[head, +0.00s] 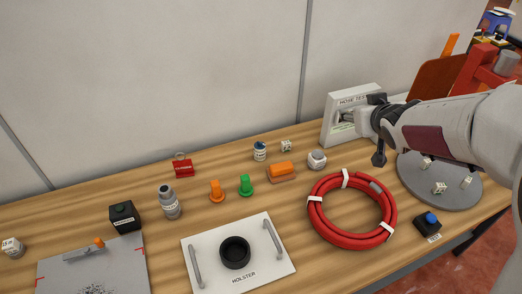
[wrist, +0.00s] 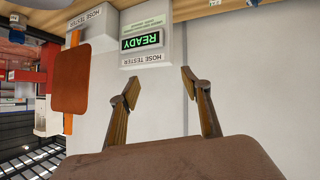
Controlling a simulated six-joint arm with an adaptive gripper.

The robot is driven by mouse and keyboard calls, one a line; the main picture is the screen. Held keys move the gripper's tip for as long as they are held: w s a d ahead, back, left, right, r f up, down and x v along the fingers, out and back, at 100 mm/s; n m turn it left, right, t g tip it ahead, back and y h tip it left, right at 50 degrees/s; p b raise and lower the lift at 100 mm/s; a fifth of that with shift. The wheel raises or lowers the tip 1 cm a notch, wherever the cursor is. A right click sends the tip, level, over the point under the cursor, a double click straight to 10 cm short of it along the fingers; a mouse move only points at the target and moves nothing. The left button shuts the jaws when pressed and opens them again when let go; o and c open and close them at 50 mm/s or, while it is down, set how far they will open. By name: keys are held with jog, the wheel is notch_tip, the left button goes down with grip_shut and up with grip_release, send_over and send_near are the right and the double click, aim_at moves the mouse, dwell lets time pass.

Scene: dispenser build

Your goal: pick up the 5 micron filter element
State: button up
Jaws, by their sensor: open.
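My gripper (head: 372,128) is open and empty, raised in front of the white hose tester at the right. In the wrist view its two fingers (wrist: 160,88) stand well apart with nothing between them. I cannot tell which thing is the 5 micron filter element, as the small labels are unreadable. Small white labelled pieces show in the head view: one at the back (head: 286,146), one at far left (head: 12,246), and several on the round grey plate (head: 412,192). A white rounded piece (head: 317,160) sits left of my gripper. None of these shows clearly in the wrist view.
The hose tester (head: 340,105) stands by the wall; its screen reads READY (wrist: 141,42). A coiled red hose (head: 352,243) lies front right, near a blue-button box (head: 428,223). A white holster plate (head: 215,283), grey canister (head: 169,203), and orange and green pieces occupy the table.

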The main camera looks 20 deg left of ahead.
jog(key=w+a+f+n+g+y, duration=0.1)
jog(key=a+f+y, duration=0.1)
jog(key=a+f, duration=0.3)
jog(key=w+a+f+n+y, duration=0.2)
jog(key=a+f, duration=0.1)
jog(key=a, duration=0.4)
jog(key=n+g+y, duration=0.2)
jog(key=g+y, duration=0.1)
jog(key=y, duration=0.1)
send_over(263, 151)
jog(key=s+d, duration=0.1)
jog(key=d, duration=0.1)
notch_tip(263, 151, down, 9)
jog(key=shift+s+d+f, duration=0.1)
jog(key=shift+f, duration=0.15)
jog(key=shift+f, duration=2.75)
jog(key=shift+f+h, duration=0.3)
jog(key=shift+f, duration=0.4)
jog(key=shift+x, duration=2.45)
